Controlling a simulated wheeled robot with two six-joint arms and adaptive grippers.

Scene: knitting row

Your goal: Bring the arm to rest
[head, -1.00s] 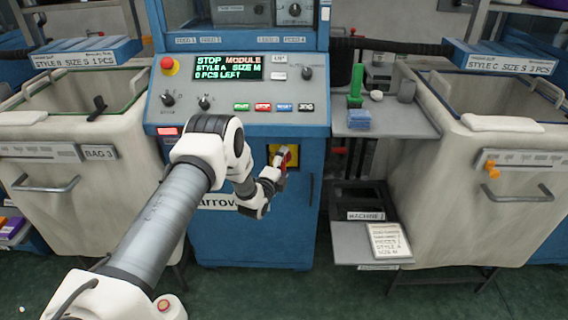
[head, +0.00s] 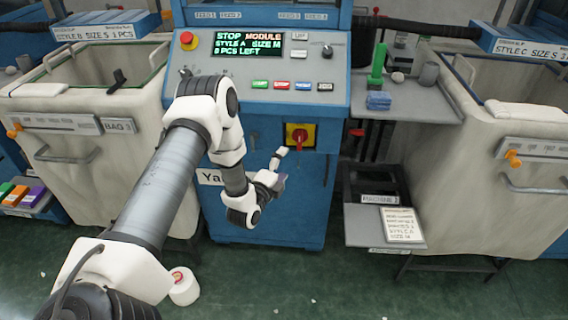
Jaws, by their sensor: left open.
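My left arm comes in from the lower left and reaches in front of the blue machine (head: 225,222). My left gripper (head: 282,162) is open and empty, in front of the machine's lower panel. It is just below and left of the red rotary switch on its yellow plate (head: 298,136), and looks apart from it. The red handle of the switch points down. The lit display (head: 247,45) reads "STOP MODULE, STYLE A SIZE M, 0 PCS LEFT". My right gripper is not in view.
A cream bin (head: 75,185) stands left of the machine and another (head: 470,205) right of it. A grey side shelf (head: 430,106) holds a green cone and blue cloths. Below it is a tray with a written card (head: 401,225). The green floor in front is largely clear.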

